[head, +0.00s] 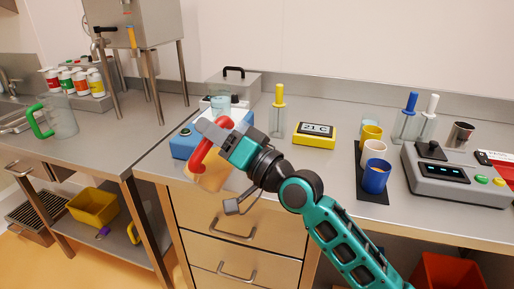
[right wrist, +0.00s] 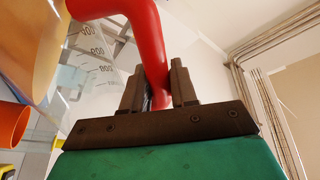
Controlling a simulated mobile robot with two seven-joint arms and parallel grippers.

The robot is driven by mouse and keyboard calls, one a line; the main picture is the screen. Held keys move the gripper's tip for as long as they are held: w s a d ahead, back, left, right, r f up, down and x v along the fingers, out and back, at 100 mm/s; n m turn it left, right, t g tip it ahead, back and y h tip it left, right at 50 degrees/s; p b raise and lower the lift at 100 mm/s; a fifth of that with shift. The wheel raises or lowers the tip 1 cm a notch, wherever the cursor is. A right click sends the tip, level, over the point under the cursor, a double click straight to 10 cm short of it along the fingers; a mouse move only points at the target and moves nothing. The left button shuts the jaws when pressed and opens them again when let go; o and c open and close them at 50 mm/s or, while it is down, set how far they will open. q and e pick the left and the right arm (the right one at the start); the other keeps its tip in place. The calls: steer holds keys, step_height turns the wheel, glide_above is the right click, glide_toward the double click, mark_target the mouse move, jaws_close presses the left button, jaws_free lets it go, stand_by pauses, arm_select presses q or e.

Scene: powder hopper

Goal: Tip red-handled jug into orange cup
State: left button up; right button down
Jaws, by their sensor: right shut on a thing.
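My right gripper (head: 226,140) is shut on the red handle of the jug (head: 200,158), above the front left part of the counter. In the right wrist view, the red handle (right wrist: 150,45) runs between the two fingers (right wrist: 160,88). The jug's clear wall with grey graduation marks (right wrist: 100,50) shows behind it. A tan surface shows at the upper left there; I cannot tell whether it is the jug's contents. An orange rounded rim, perhaps the orange cup (right wrist: 12,124), is cut off at the left edge. I cannot pick out the orange cup in the head view. My left gripper is not in view.
A blue device (head: 184,143) stands close behind the gripper. A yellow display block (head: 314,134), a black mat (head: 371,193) with several cups and a grey console (head: 455,178) stand to the right. A green-handled jug (head: 62,118) is on the left counter.

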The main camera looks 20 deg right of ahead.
mark_target(227, 122)
steer(key=shift+w+d+r+m, duration=0.15)
steer(key=shift+d+m, duration=0.1)
steer(key=shift+m, duration=0.25)
stand_by(0.8)
steer(key=shift+d+m+t, duration=0.2)
steer(key=shift+m+t, duration=0.2)
steer(key=shift+m, duration=0.1)
stand_by(0.5)
steer(key=shift+w+d+r+m+t+h, duration=0.3)
steer(key=shift+d+r+m+t+h, duration=0.25)
steer(key=shift+m, duration=0.45)
stand_by(1.4)
steer(key=shift+d+r+m, duration=0.1)
steer(key=shift+d+m, duration=0.1)
steer(key=shift+m, duration=0.1)
stand_by(0.3)
steer(key=shift+w+d+r+m+p, duration=0.2)
steer(key=shift+d+r+m+p, duration=0.2)
steer(key=shift+m+p, duration=0.2)
stand_by(1.5)
steer(key=shift+f, duration=0.15)
stand_by(0.5)
